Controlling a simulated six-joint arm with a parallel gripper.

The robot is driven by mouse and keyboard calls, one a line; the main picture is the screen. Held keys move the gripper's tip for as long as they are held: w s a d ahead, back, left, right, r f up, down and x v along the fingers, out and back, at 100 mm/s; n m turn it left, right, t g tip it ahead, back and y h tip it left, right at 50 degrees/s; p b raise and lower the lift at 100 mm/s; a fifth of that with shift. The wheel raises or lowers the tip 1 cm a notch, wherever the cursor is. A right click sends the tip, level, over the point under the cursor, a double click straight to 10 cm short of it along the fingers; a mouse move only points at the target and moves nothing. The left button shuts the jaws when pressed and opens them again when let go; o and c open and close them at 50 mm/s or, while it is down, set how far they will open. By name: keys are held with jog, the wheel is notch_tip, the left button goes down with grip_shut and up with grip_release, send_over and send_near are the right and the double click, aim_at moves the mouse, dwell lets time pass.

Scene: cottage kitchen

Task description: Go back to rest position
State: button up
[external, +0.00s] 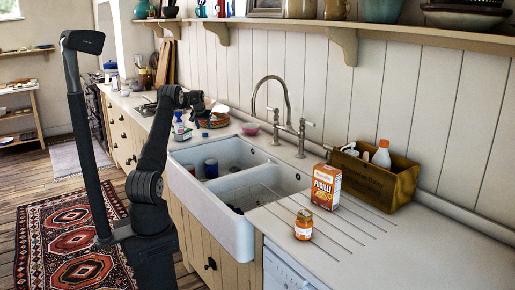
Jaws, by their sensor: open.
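My gripper (211,111) is small in the external view, at the end of my dark arm. It appears above the counter behind the far end of the sink, near a wicker basket with something colourful in it. Its jaws are open, and I see nothing held in them. My arm (152,150) is raised and bent at the wrist, to the left of the white double sink (240,230). The fingertips are too small to make out clearly.
An orange fusilli box (326,187), a jar (303,225) and a wooden crate (372,182) with bottles stand right of the sink. A tall tap (290,110) rises there. The front right counter is clear.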

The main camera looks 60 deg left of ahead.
aim_at(205, 133)
jog(key=x, duration=0.5)
jog(key=shift+s+d, duration=0.1)
notch_tip(205, 133, up, 3)
jog(key=shift+f, duration=0.25)
jog(key=shift+r, duration=0.5)
